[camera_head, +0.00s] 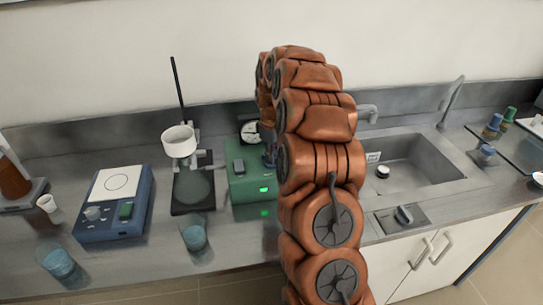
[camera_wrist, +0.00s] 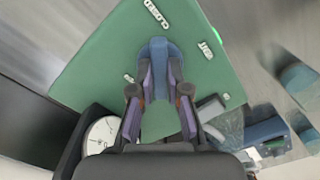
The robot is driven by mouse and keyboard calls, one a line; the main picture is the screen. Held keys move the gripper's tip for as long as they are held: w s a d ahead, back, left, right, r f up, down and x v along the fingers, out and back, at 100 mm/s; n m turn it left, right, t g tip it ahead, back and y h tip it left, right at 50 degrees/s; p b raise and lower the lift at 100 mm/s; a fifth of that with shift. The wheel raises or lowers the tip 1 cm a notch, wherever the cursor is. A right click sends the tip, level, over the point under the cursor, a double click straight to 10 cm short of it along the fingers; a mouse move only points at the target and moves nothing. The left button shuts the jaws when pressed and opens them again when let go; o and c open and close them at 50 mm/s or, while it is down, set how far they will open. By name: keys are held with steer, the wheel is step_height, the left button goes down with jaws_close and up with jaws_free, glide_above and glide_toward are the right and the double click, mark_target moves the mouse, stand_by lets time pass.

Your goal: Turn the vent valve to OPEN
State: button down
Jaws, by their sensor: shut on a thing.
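The vent valve's blue handle (camera_wrist: 158,50) sits on the top of a green box (camera_wrist: 95,62) in the wrist view. Its rounded end points up the picture, toward a white label (camera_wrist: 156,15). Another white label (camera_wrist: 205,50) is to the right; I cannot read either surely. My gripper (camera_wrist: 155,92) has its two dark fingers on either side of the handle, shut on it. In the head view the green box (camera_head: 250,183) stands on the counter with a lit green display; my arm hides its right side and most of my gripper.
A round dial gauge (camera_wrist: 102,134) is beside the box, close to my gripper. In the head view, a blue hotplate (camera_head: 115,205), a stand with a white bowl (camera_head: 179,141) and a beaker (camera_head: 194,237) are to the left. A sink (camera_head: 410,163) is to the right.

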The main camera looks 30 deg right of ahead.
steer(key=shift+f, duration=0.1)
steer(key=m+b, duration=0.4)
steer(key=b, duration=0.1)
steer(key=shift+f, duration=0.15)
steer(key=m+b, duration=0.4)
steer(key=shift+m, duration=0.4)
steer(key=shift+w+r+m+b, duration=0.1)
steer(key=shift+r+m+b, duration=0.2)
steer(key=shift+m+b, duration=0.35)
steer(key=shift+m, duration=0.35)
steer(key=c, duration=1.1)
jaws_free()
steer(key=shift+c, duration=0.2)
steer(key=shift+r, duration=0.1)
